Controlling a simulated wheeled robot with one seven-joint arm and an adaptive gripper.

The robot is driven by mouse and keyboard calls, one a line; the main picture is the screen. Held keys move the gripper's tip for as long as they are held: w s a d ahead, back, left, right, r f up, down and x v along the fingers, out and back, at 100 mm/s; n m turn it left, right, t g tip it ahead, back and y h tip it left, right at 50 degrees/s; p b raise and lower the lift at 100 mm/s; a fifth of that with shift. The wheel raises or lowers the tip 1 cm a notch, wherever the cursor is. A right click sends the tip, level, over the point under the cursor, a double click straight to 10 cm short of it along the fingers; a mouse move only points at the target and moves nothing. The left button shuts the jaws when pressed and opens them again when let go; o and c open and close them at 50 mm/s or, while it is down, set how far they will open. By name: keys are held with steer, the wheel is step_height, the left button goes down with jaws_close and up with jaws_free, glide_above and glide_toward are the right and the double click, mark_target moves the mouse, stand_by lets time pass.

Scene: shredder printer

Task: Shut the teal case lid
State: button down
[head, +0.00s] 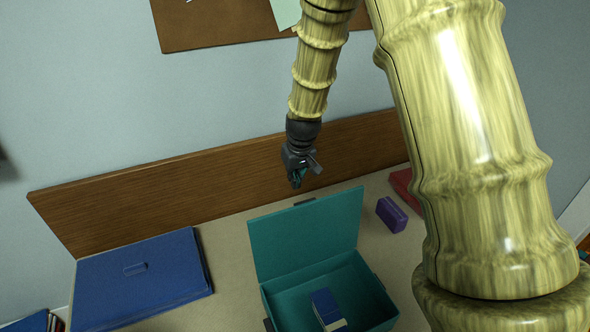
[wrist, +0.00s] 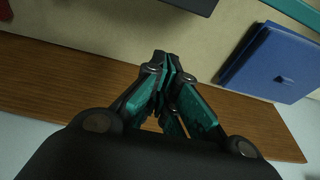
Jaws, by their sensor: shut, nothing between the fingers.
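The teal case (head: 278,298) stands on the table with its lid (head: 305,233) raised open at the back. A blue block with a pale edge (head: 328,308) lies inside it. My gripper (head: 297,182) is above and behind the lid in the head view, near the wooden back panel, and does not appear to touch the lid. In the wrist view my gripper (wrist: 163,62) is shut with its fingertips together and nothing between them. A teal edge (wrist: 293,10), probably part of the case, shows at the top right of the wrist view.
A closed blue case (head: 140,278) lies at left; a blue case also shows in the wrist view (wrist: 270,62). A purple block (head: 391,213) and a red item (head: 402,187) are right of the teal case. The wooden panel (head: 170,200) bounds the table's back.

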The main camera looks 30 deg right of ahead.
steer(key=s+f+p, duration=0.1)
steer(key=s+f, duration=0.1)
steer(key=s, duration=0.1)
steer(key=shift+s+a+f+p, duration=0.1)
steer(key=shift+a+f+p, duration=0.05)
steer(key=shift+f+p, duration=0.15)
steer(key=shift+s, duration=0.1)
stand_by(0.3)
